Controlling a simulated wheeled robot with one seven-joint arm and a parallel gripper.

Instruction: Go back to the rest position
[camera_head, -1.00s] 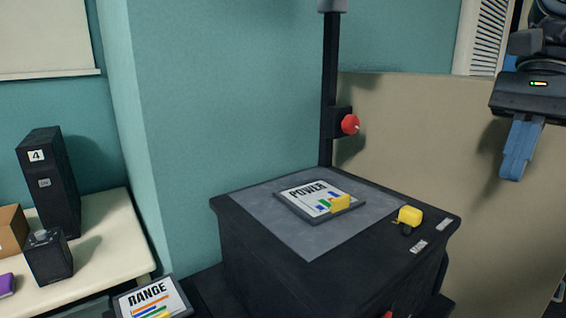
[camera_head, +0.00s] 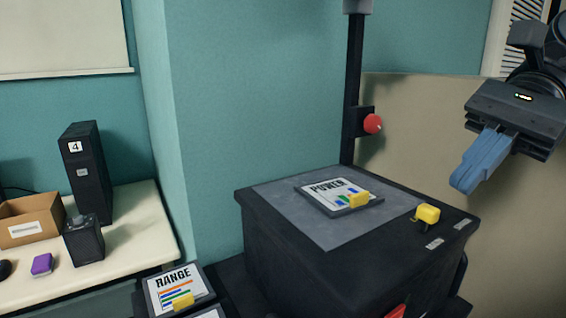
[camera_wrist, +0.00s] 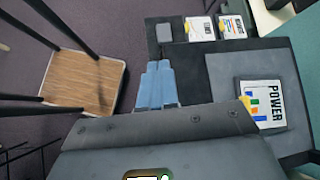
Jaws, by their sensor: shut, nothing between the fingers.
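My gripper (camera_head: 468,183) is at the right of the head view, raised in the air to the right of the black stand. Its blue fingers are together and hold nothing. In the wrist view the shut fingers (camera_wrist: 157,84) point away over the floor, beside the stand's dark edge. No rest position is marked in either view.
A post with a red knob (camera_head: 372,124) rises behind.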

